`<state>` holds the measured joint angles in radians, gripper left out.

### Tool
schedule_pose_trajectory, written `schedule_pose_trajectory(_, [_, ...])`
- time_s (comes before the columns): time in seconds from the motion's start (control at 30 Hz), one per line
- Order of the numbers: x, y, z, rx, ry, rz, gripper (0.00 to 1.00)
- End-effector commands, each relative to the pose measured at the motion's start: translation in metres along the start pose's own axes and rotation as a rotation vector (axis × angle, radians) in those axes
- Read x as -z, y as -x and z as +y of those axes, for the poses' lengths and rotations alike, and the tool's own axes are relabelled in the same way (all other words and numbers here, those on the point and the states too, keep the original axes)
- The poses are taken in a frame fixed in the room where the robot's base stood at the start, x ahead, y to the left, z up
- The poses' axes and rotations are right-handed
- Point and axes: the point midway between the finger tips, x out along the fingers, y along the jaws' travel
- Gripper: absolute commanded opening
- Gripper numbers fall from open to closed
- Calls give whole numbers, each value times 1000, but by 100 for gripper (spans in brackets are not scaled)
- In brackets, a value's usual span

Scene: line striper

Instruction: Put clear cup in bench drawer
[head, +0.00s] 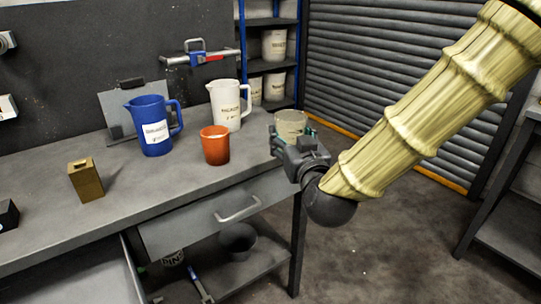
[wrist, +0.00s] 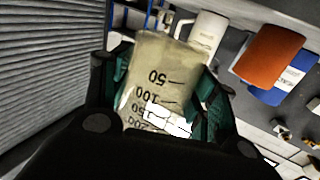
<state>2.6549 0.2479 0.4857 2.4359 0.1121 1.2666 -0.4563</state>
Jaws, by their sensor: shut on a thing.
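The clear cup (head: 291,122) is a see-through, yellowish beaker with dark volume marks and a white label, which show in the wrist view (wrist: 155,85). My gripper (head: 282,143) is shut on it, with a green-padded finger on each side of the cup in the wrist view. It holds the cup near the right end of the bench (head: 60,220). The bench drawer (head: 190,222) has a grey front with a bar handle (head: 238,210), below and left of my gripper. This front looks shut; the drawer's inside is not visible.
An orange cup (head: 215,147), a white jug (head: 228,105), a blue jug (head: 154,128) and a brass-coloured block (head: 85,180) stand on the bench. A grey panel (head: 80,283) juts out at lower left. A dark bucket (head: 238,241) sits on the lower shelf. Floor right of the bench is clear.

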Motion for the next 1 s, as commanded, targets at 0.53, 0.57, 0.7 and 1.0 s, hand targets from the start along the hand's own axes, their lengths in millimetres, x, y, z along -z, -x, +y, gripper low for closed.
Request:
schedule_pose_trajectory(0.53, [-1, 3, -5, 7, 3, -2, 28])
schedule_pose_trajectory(0.57, [-1, 2, -5, 7, 3, -2, 28])
schedule_pose_trajectory(0.7, [-4, -16, -6, 6, 2, -1, 28])
schedule_pose_trajectory(1.0, [-10, -76, -6, 5, 2, -2, 28])
